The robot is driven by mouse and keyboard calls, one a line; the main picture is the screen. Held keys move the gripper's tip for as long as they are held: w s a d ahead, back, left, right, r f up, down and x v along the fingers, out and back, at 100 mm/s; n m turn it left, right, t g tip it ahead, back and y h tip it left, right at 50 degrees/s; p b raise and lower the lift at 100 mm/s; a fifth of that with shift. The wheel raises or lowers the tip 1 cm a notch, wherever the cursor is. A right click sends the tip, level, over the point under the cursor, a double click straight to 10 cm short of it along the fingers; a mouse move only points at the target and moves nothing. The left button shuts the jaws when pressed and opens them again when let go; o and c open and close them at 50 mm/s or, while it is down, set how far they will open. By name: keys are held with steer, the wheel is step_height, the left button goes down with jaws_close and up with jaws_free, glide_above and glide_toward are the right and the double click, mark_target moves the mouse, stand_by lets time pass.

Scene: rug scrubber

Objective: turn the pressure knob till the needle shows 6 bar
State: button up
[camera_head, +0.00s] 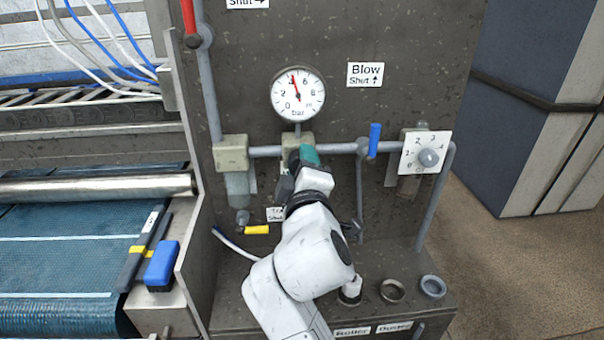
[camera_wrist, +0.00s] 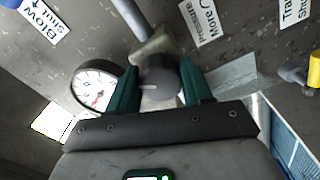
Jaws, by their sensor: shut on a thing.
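The pressure gauge (camera_head: 310,103) is a white round dial marked in bar, on the grey panel. Its red needle points up and slightly left, at about the 4 mark. The gauge also shows tilted in the wrist view (camera_wrist: 90,82). The pressure knob (camera_wrist: 158,88) is dark and round with a pale line on its face, on a beige regulator body. My gripper (camera_wrist: 159,92) has its two green fingers on either side of the knob, shut on it. In the head view my gripper (camera_head: 303,157) sits below the gauge and hides the knob.
A blue valve lever (camera_head: 374,140) and a numbered dial plate (camera_head: 412,158) are to the right. A filter unit (camera_head: 232,153) and a yellow handle (camera_head: 257,229) are to the left. A "More Pressure" label (camera_wrist: 200,20) is near the knob. Ring-shaped parts (camera_head: 432,287) stand on the ledge below.

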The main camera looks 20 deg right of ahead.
steer(key=shift+f+m+b, duration=0.2)
steer(key=shift+m+b, duration=0.35)
steer(key=shift+m, duration=0.55)
steer(key=o, duration=1)
steer(key=shift+r, duration=0.1)
steer(key=shift+o, duration=0.2)
steer(key=shift+s, duration=0.1)
steer(key=b+v, duration=0.1)
steer(key=v, duration=0.9)
steer(key=shift+s, duration=0.3)
steer(key=shift+a, duration=0.1)
